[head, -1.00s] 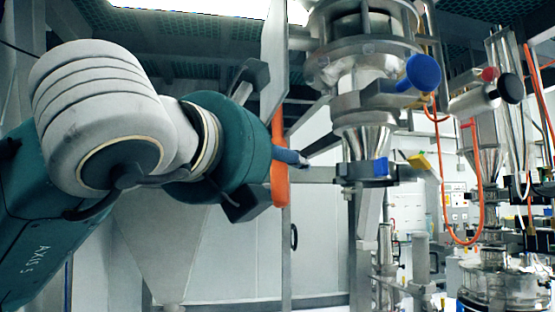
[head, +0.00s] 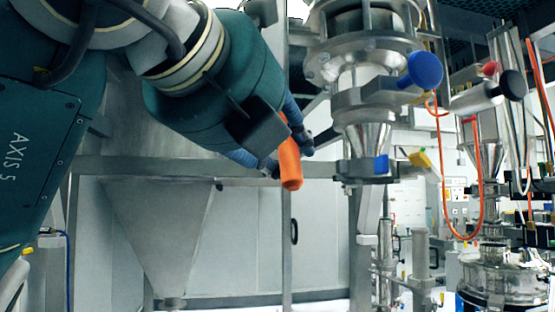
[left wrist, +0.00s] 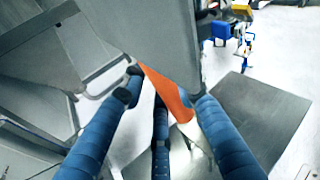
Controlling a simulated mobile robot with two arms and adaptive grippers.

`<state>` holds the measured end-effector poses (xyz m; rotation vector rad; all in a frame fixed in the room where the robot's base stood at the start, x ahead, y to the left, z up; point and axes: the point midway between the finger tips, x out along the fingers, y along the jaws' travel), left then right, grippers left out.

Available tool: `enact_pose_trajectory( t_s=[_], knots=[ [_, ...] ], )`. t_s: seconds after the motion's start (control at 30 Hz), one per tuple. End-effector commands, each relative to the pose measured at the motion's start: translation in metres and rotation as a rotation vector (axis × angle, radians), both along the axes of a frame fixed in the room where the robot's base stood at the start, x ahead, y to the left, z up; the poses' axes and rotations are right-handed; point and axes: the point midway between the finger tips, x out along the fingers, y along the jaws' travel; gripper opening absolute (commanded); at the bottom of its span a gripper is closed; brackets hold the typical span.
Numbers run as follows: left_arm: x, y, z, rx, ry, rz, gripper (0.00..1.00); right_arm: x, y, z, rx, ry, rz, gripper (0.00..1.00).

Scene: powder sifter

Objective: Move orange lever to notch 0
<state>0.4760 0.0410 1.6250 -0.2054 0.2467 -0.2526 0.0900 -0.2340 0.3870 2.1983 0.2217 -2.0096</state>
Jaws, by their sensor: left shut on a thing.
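The orange lever (head: 290,165) is in the middle of the head view, in front of a grey panel and post. Its rounded lower end sticks out below my fingers and it tilts slightly. My left gripper (head: 284,152) comes from the upper left, with its blue fingers closed around the lever. In the left wrist view the lever (left wrist: 166,90) runs slantwise between the blue fingers (left wrist: 168,100). The lever's upper part is hidden by the fingers in the head view. I see no readable notch marks. My right gripper is not in view.
A steel sifter column with a blue knob (head: 424,70) stands right of the lever. A blue block (head: 381,165) and a yellow handle (head: 421,159) are lower on it. A grey hopper (head: 160,235) is at lower left. Orange hoses (head: 480,190) hang at the right.

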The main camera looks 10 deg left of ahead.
Motion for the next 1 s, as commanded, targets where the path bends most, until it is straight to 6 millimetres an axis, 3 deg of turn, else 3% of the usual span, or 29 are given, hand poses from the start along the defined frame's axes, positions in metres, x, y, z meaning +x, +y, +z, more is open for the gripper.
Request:
enact_pose_trajectory(
  t_s=[0.03, 0.17, 0.47, 0.5, 0.6, 1.0],
  knots=[
    [-0.010, -0.004, 0.013, -0.017, 0.028, -0.003, 0.00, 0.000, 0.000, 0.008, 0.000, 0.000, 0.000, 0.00],
    [-0.023, -0.008, 0.017, -0.038, 0.094, -0.003, 0.00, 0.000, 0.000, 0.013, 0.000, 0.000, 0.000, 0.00],
    [-0.025, -0.008, 0.017, -0.043, 0.102, -0.002, 0.00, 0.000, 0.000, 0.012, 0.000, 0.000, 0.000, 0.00],
    [-0.025, -0.008, 0.017, -0.044, 0.102, -0.002, 0.31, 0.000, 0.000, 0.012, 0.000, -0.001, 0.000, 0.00],
    [-0.025, -0.008, 0.016, -0.042, 0.103, -0.002, 0.50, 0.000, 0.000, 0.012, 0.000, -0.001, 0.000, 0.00],
    [-0.032, -0.006, 0.017, -0.040, 0.105, -0.002, 0.50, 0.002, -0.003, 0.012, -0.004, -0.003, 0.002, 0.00]
  ],
)
